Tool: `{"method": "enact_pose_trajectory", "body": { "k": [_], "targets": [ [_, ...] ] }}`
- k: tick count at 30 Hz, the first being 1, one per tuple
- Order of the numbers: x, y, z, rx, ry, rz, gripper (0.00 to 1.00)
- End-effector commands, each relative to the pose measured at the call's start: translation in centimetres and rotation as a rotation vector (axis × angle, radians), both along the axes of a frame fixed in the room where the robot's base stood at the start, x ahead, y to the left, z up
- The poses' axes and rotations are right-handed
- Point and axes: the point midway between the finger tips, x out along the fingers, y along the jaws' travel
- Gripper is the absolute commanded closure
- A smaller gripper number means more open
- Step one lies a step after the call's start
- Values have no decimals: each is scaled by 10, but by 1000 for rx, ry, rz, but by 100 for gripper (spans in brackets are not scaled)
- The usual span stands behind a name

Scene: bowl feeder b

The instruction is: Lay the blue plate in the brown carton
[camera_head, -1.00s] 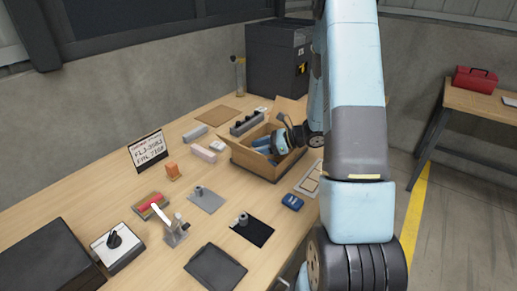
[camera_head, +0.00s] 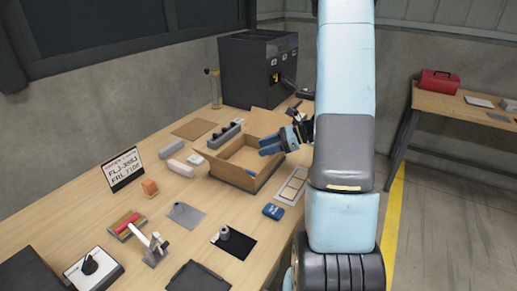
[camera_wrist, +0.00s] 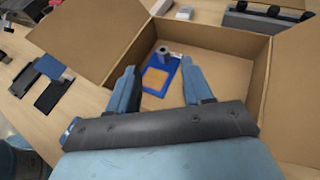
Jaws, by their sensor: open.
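The blue plate (camera_wrist: 173,75) lies inside the brown carton in the wrist view, apparently flat on its floor. It has a grey round post at its far end and a tan patch in its middle. The open-topped brown carton (camera_head: 228,173) stands on the bench with its flaps spread; it also fills much of the wrist view (camera_wrist: 215,40). My gripper (camera_wrist: 160,68) is open and empty, its fingers apart on either side of the plate in the picture. In the head view my gripper (camera_head: 264,146) hangs over the carton's right part.
A small blue block (camera_head: 273,211) and a framed pale panel (camera_head: 293,186) lie right of the carton. A dark rack (camera_head: 224,136) stands behind it.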

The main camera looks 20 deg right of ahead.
Motion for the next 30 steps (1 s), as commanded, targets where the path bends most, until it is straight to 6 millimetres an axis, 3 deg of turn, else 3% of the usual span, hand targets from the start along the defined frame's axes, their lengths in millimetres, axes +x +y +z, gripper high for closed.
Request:
{"method": "enact_pose_trajectory", "body": {
  "k": [4, 8, 18, 30],
  "targets": [
    [-5, 6, 12, -31, -23, 44, 50],
    [-19, 27, 36, -110, -78, 151, 50],
    [-74, 78, 99, -408, -283, 514, 50],
    [-144, 107, 152, -794, -554, 906, 50]
  ]
}}
